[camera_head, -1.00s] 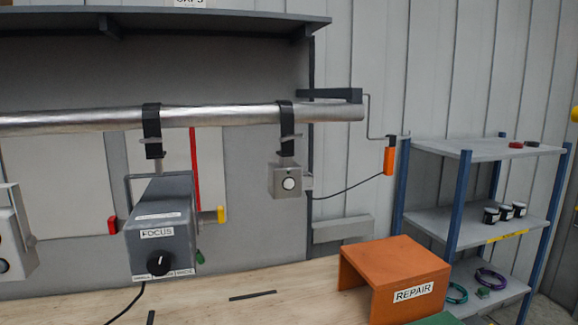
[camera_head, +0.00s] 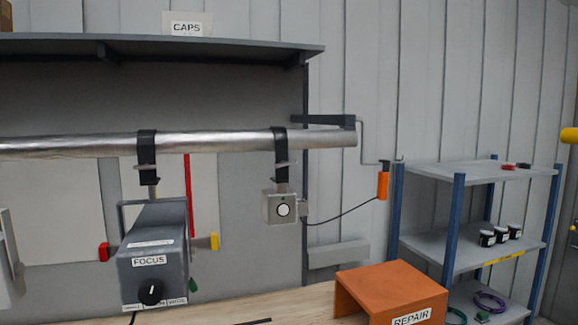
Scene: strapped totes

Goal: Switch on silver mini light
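A small silver box-shaped light (camera_head: 280,208) with a round white button or lens (camera_head: 283,210) on its front hangs by a black strap clamp (camera_head: 280,150) from the right part of a horizontal metal pipe (camera_head: 220,143). A tiny green mark shows near the top of its face. A dark cable runs from its right side toward an orange piece (camera_head: 383,185). I cannot tell whether the light is lit. Neither of my grippers is in view.
A larger grey box labelled FOCUS (camera_head: 152,262) with a black knob hangs left of the light. An orange REPAIR stand (camera_head: 392,290) sits on the wooden bench below right. A blue-post shelf (camera_head: 455,215) stands at the right. Space directly before the light looks clear.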

